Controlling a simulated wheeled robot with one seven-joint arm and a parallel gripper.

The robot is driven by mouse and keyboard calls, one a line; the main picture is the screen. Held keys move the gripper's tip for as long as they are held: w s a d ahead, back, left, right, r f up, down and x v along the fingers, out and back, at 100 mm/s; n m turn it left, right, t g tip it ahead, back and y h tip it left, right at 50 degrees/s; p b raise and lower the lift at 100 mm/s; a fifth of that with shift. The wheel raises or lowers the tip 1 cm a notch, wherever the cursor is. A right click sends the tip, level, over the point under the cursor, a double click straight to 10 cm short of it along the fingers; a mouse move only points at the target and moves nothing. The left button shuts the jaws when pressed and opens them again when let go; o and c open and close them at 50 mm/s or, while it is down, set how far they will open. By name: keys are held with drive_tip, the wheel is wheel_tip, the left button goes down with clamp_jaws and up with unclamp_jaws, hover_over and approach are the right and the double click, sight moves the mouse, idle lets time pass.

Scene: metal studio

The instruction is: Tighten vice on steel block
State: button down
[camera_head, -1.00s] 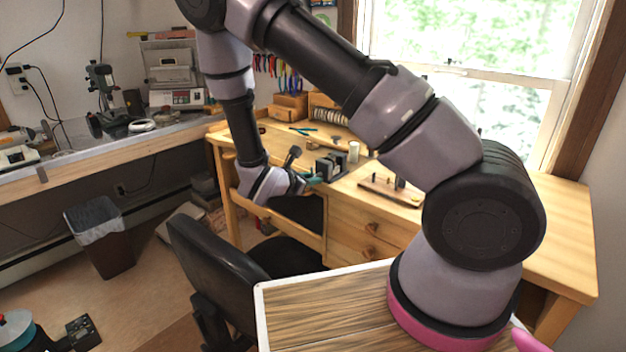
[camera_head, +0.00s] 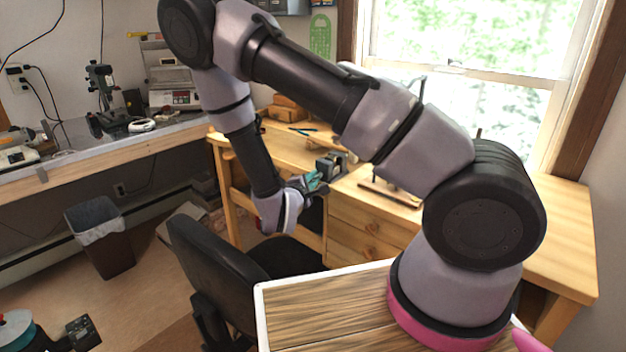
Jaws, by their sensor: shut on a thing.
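The dark vice (camera_head: 334,165) stands at the front edge of the wooden workbench (camera_head: 357,191), a little right of the picture's middle. My gripper (camera_head: 314,184) reaches it from the front left, low beside the desk edge, and is shut on the vice handle at the vice's near side. The fingers cover most of the handle, so its exact angle is hard to tell. The steel block is too small and too much in the vice's dark shape to make out clearly.
A black office chair (camera_head: 215,270) stands close below my gripper. The bench has drawers (camera_head: 370,228) on its right and a wooden board (camera_head: 390,190) on top. A side counter (camera_head: 110,150) and a waste bin (camera_head: 100,240) are at the left.

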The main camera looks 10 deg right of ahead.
drive_tip(key=m+t, duration=0.1)
drive_tip(key=m, duration=0.1)
drive_tip(key=m+t, duration=0.1)
drive_tip(key=m, duration=0.1)
drive_tip(key=shift+s+f+m+h, duration=0.1)
drive_tip(key=shift+m+h, duration=0.2)
drive_tip(key=shift+m, duration=0.1)
drive_tip(key=shift+a+m+t+h, duration=0.15)
drive_tip(key=shift+m+h, duration=0.25)
drive_tip(key=shift+m, duration=0.7)
drive_tip(key=shift+d+m+t+h, duration=0.1)
drive_tip(key=shift+m+t+h, duration=0.25)
drive_tip(key=shift+m, duration=0.75)
drive_tip(key=c, duration=0.9)
unclamp_jaws()
drive_tip(key=shift+o, duration=0.2)
wheel_tip(320, 180, up, 10)
drive_tip(key=shift+r, duration=0.1)
